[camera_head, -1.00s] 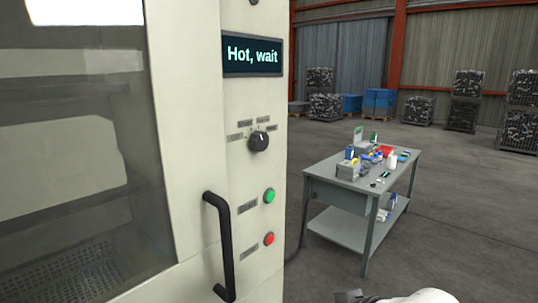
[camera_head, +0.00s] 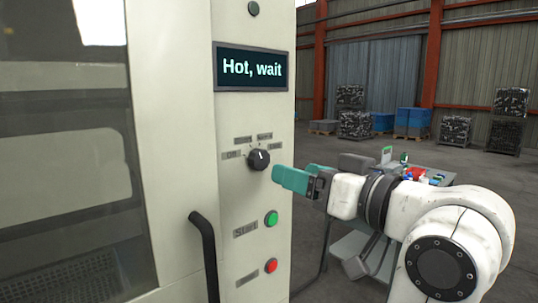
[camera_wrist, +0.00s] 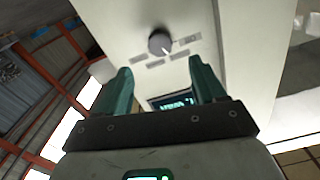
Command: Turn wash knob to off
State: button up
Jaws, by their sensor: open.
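The wash knob (camera_head: 258,159) is a round dark knob on the cream machine's control panel, with a white pointer mark that points roughly up among the labels, away from the "Off" label (camera_head: 231,155) at its left. In the wrist view the knob (camera_wrist: 160,42) shows upside down, beyond the fingertips and roughly between them. My gripper (camera_head: 277,176) has teal fingers and is just right of the knob in the head view. In the wrist view my gripper (camera_wrist: 160,64) is open and empty, with a gap to the knob.
The display (camera_head: 251,68) above the knob reads "Hot, wait". Below are a green button (camera_head: 271,218) labelled Start and a red button (camera_head: 271,265). A black door handle (camera_head: 206,255) sticks out at the left. A cluttered workbench (camera_head: 445,160) stands behind my arm.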

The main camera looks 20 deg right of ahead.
aim_at(263, 161)
jog(key=p+x, duration=0.1)
jog(key=x, duration=0.7)
jog(key=shift+w+f, duration=0.1)
jog(key=shift+w, duration=0.15)
jog(key=c, duration=1.1)
jog(key=shift+o, duration=0.2)
jog(key=shift+n, duration=0.3)
jog(key=n, duration=0.4)
jog(key=shift+n+b, duration=0.55)
jog(key=shift+n, duration=1.55)
